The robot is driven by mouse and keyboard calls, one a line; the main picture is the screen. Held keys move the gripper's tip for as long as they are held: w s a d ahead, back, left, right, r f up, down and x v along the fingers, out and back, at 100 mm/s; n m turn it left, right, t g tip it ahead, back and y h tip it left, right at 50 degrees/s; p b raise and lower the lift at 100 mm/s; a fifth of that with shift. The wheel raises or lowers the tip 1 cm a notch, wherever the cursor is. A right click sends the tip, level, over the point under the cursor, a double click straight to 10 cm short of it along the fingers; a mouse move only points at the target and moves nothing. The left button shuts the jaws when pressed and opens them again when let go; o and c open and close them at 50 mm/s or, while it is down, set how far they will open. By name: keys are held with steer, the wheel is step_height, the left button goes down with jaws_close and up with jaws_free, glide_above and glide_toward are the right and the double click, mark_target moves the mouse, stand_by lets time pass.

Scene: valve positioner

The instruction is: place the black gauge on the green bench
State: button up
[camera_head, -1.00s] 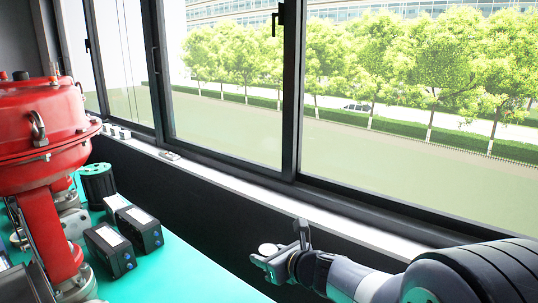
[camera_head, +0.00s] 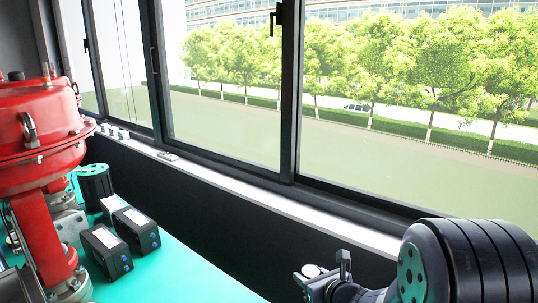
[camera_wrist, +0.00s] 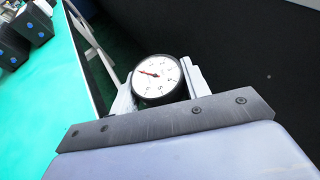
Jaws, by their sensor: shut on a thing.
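The black gauge (camera_wrist: 158,78) has a round white dial with a red needle and a black rim. In the wrist view my gripper (camera_wrist: 160,85) is shut on it, with one pale finger on each side. In the head view my gripper (camera_head: 326,276) is low at the right, with the gauge's pale round face (camera_head: 312,271) at its tip. The green bench (camera_head: 180,275) is at the lower left of the head view, and the gripper is right of its edge. The bench (camera_wrist: 35,110) also fills the left of the wrist view, apart from the gauge.
On the bench stand a large red valve actuator (camera_head: 40,135), black boxes with blue dots (camera_head: 107,252) and a black cylinder (camera_head: 95,187). A window sill (camera_head: 270,205) runs behind. The bench's front right part is clear.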

steer(key=d+f+m+h, duration=0.1)
steer(key=d+f+h, duration=0.15)
steer(key=d, duration=0.25)
step_height(320, 180, up, 14)
steer(key=p, duration=1.4)
steer(key=shift+s+a+r+y+p, duration=0.15)
steer(key=shift+s+r+y+p, duration=0.1)
steer(key=shift+s+y+p, duration=0.1)
steer(key=shift+a+f+t, duration=0.1)
steer(key=shift+f+t, duration=0.05)
steer(key=shift+t, duration=0.15)
